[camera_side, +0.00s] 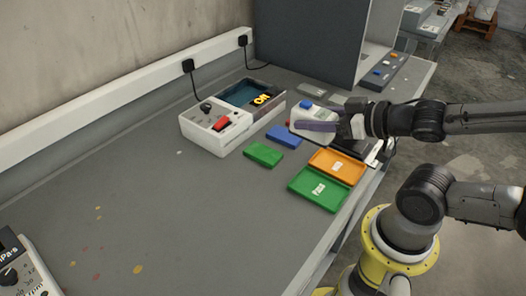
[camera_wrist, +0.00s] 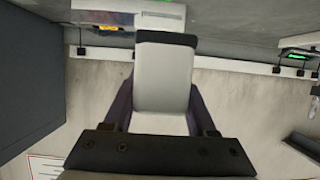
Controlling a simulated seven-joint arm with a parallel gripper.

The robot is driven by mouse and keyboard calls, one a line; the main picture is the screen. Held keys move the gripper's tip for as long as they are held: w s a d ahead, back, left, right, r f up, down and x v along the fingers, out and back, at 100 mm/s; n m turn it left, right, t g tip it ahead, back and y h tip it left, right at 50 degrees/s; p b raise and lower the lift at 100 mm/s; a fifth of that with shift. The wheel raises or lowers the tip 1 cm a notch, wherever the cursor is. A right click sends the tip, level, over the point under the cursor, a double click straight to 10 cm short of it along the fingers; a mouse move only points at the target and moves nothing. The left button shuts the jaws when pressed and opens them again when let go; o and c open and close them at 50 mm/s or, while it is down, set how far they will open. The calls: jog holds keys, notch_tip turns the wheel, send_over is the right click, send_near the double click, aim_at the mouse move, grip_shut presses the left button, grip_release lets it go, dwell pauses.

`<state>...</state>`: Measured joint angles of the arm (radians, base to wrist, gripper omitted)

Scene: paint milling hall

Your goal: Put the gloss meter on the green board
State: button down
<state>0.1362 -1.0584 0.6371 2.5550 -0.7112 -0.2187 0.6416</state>
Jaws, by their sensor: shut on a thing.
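My gripper (camera_side: 318,126) is shut on a white, rounded device that looks like the gloss meter (camera_side: 309,112), held above the right part of the bench. In the wrist view the gloss meter (camera_wrist: 163,80) shows pale with a black far end, between my dark fingers (camera_wrist: 162,108). A small plain green board (camera_side: 263,154) lies flat on the bench, left of and nearer the camera than the gripper. A blue board (camera_side: 284,136) lies just behind it. The gloss meter is apart from the green board. The bench under the meter is partly hidden.
A larger green tray (camera_side: 304,198) and an orange tray (camera_side: 322,158), both labelled, lie at the front edge. A white instrument box (camera_side: 210,140) with a red switch stands behind the boards. A grey cabinet (camera_side: 310,40) stands at the back. The bench's left part is mostly clear.

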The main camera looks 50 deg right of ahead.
aim_at(299, 117)
jog(key=shift+d+r, duration=0.1)
jog(key=shift+d, duration=0.05)
jog(key=shift+x, duration=0.75)
jog(key=shift+w+d+f, duration=0.1)
jog(key=shift+w+f, duration=0.15)
jog(key=shift+w, duration=0.3)
jog(key=shift+x, duration=0.75)
jog(key=w+f, duration=0.2)
jog(key=w, duration=0.1)
jog(key=w+f, duration=0.5)
jog(key=w, duration=0.1)
jog(key=shift+w+d+f, duration=0.2)
jog(key=shift+w+f, duration=0.4)
jog(key=shift+f, duration=1.55)
jog(key=shift+f, duration=0.2)
